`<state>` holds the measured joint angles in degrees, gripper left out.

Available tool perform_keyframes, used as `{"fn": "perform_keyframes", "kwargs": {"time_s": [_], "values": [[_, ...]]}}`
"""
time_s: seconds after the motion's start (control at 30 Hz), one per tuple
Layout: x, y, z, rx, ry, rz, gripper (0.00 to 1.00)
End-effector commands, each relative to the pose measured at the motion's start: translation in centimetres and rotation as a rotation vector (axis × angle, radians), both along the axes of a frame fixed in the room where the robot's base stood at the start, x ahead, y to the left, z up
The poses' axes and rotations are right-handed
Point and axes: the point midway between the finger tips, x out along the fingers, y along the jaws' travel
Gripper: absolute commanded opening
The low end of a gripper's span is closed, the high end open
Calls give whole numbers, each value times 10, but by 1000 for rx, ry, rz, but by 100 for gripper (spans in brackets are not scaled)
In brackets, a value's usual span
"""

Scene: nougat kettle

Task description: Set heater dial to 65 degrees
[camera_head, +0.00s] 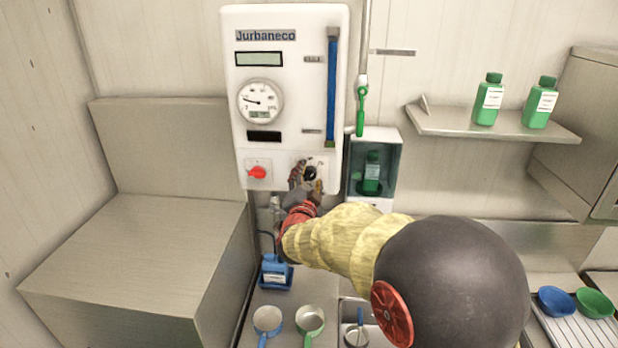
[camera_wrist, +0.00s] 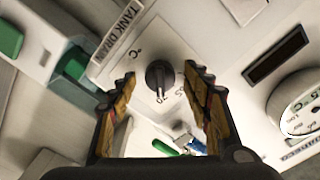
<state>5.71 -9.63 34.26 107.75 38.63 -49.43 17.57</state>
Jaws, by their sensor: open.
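The heater dial is a black knob (camera_wrist: 158,75) on a white plate with a °C mark and printed numbers around it. It also shows in the head view (camera_head: 310,173), at the lower right of the white Jurbaneco panel (camera_head: 290,60). The exact setting is too small to read for certain. My gripper (camera_wrist: 161,78) is open in the wrist view, with one finger to each side of the knob and gaps between. In the head view my gripper (camera_head: 300,180) is at the panel's lower edge and partly covers the dial plate.
A red knob (camera_head: 257,172) sits left of the dial. A round gauge (camera_head: 260,101) is above it. A green bottle (camera_head: 372,172) stands in a niche to the right. A blue container (camera_head: 274,272) and pans (camera_head: 310,320) lie below. A TANK DRAIN label (camera_wrist: 122,38) is near the dial.

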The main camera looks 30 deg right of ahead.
Motion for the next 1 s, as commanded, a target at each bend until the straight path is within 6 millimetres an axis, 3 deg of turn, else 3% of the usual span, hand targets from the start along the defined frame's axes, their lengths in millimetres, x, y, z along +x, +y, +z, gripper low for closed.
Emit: {"fn": "perform_keyframes", "kwargs": {"time_s": [0.17,1.0], "values": [[0,0,0,0,0,0,49],[0,1,0,0,-1,1,5]]}}
